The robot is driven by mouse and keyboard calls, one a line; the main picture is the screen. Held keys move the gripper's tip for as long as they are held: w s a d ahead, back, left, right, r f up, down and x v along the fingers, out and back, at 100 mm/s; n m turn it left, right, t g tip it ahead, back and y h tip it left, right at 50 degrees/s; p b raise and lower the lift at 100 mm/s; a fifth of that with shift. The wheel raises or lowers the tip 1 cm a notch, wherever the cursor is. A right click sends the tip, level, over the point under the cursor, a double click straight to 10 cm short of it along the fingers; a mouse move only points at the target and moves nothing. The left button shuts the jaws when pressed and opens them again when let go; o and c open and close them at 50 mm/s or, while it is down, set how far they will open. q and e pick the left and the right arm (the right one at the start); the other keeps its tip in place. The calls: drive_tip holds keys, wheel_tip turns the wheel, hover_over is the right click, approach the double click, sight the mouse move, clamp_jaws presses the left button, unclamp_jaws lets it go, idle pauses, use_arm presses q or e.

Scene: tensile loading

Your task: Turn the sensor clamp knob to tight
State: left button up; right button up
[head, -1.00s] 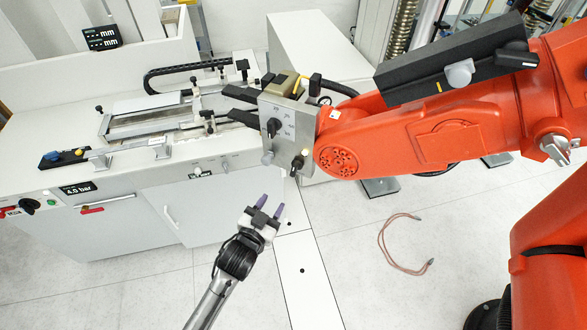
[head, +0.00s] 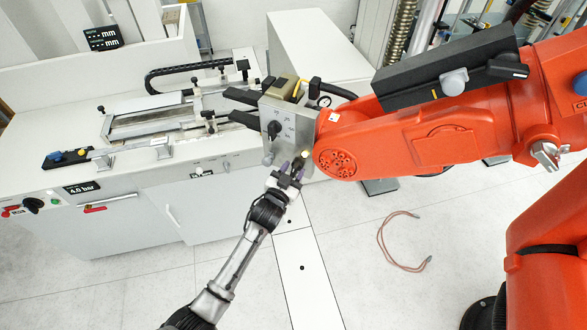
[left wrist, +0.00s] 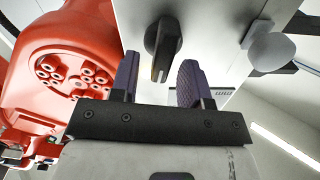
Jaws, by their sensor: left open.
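A grey box-shaped head (head: 290,122) sits at the end of the orange arm. Its front has an upper black knob (head: 272,129) with a printed scale and a grey round knob (head: 268,159). A lower black knob (head: 299,161) is partly covered by my left gripper (head: 291,168). In the left wrist view a black knob (left wrist: 162,45) lies just beyond and between the two purple fingertips of the open left gripper (left wrist: 157,72); contact cannot be told. The grey round knob (left wrist: 270,48) shows right of it. My right gripper is not in view.
The orange arm (head: 430,135) fills the right, carrying a dark box (head: 450,75) with knobs. A white bench (head: 130,180) with fixtures stands left. A looped cable (head: 385,245) lies on the floor. The floor below the head is open.

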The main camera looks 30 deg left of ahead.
use_arm(q)
drive_tip(key=shift+w, duration=0.3)
clamp_jaws()
idle(0.4)
